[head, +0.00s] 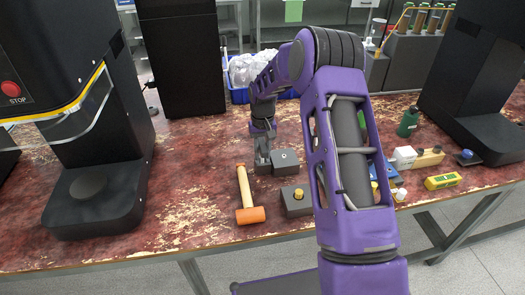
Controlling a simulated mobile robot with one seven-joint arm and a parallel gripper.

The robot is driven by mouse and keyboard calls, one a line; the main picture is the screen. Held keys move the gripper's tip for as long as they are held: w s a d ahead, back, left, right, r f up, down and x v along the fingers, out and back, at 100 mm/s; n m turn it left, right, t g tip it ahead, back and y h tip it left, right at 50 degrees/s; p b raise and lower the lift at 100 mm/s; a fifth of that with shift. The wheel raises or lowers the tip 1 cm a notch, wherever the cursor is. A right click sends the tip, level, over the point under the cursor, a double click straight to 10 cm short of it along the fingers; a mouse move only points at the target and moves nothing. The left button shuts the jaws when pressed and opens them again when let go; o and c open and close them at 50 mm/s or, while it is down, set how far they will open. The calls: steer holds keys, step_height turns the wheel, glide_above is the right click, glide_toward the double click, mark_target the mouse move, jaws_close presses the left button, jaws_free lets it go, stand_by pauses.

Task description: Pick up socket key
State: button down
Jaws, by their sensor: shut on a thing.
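My gripper (263,163) points down over the middle of the worn red table, beside a grey block (287,158) with a small round fitting on top. It is shut on a small grey thing that looks to be the socket key. The fingers hide most of it, so its shape is unclear. I cannot tell whether it touches the table or the block.
A hammer (246,196) with an orange head lies left of my gripper. A second grey block (296,201) with a yellow knob stands nearer the front. Black machines (92,204) flank the table. A blue crate (239,96) stands behind. Small items (443,181) lie right.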

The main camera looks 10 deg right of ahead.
step_height(320, 180, up, 11)
steer(key=shift+f+p, duration=0.1)
steer(key=shift+p, duration=0.75)
step_height(320, 180, up, 6)
steer(key=p, duration=0.4)
